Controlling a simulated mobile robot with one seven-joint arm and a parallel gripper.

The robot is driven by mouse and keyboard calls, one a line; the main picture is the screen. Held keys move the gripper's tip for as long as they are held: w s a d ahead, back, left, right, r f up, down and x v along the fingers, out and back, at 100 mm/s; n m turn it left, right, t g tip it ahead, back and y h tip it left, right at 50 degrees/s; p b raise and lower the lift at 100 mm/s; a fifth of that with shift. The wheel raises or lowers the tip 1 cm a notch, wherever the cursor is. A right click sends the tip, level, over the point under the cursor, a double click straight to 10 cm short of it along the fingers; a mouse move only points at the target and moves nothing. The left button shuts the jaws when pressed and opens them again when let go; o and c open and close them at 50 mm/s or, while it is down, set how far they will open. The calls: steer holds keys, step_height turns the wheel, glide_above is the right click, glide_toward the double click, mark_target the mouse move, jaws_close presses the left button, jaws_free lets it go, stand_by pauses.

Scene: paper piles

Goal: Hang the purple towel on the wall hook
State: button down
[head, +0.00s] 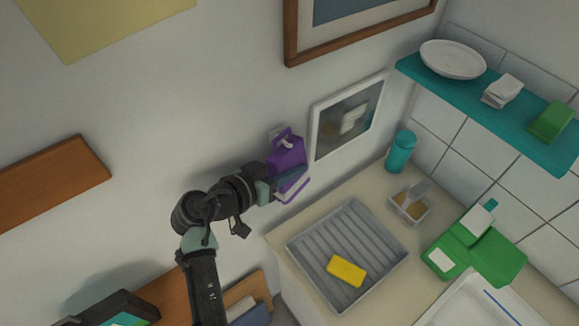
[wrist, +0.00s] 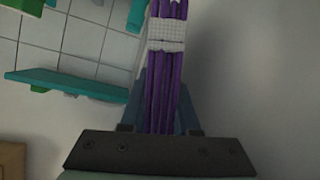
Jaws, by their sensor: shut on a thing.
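The purple towel (head: 287,154) is folded, with a loop at its top and a pale band near its lower end. It is up against the wall, left of the white-framed picture. My gripper (head: 291,179) is shut on the towel's lower part. In the wrist view the towel (wrist: 168,85) runs between the fingers of my gripper (wrist: 168,110). A pale wall hook plate (head: 275,132) shows just behind the loop. I cannot tell whether the loop is around the hook or only in front of it.
A white-framed picture (head: 347,117) hangs close right of the towel. Below, the counter (head: 285,243) holds a grey ribbed tray (head: 370,232) with a yellow sponge (head: 346,270), a teal bottle (head: 400,151) and green items (head: 475,252). A teal shelf (head: 490,108) is at right.

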stand_by(0.3)
steer(key=c, duration=0.6)
jaws_free()
steer(key=shift+o, duration=0.2)
steer(key=shift+s+a, duration=0.1)
